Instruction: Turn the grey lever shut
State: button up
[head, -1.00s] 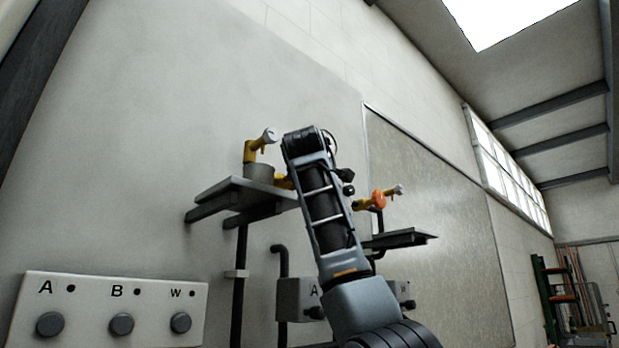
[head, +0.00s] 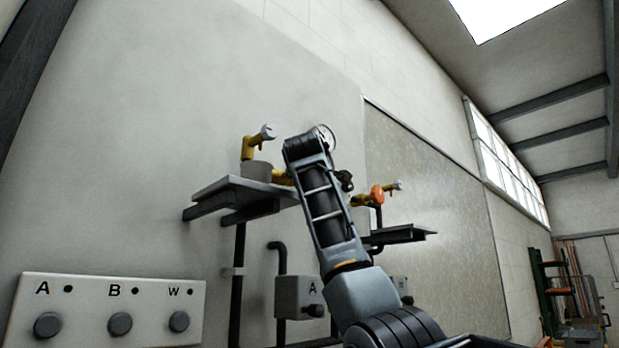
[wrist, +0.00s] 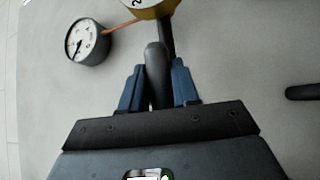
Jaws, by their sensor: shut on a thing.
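In the wrist view, the grey lever (wrist: 155,58) is a dark, rounded bar below a brass-yellow valve body (wrist: 155,10) at the top edge. My gripper (wrist: 158,68) has its two blue fingers on either side of the lever, shut on it. The lever's lower end is between the fingers, above the dark gripper body. In the head view my arm stands in front of the pipework, and the fingers and lever are hidden there.
A round gauge (wrist: 80,42) sits left of the lever; a dark bar (wrist: 302,92) is at right. The head view shows a yellow fitting (head: 248,148) above a left shelf (head: 235,192), an orange-knobbed fitting (head: 377,194) above a right shelf (head: 400,236), and a knob panel (head: 90,303).

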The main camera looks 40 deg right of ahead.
grip_shut()
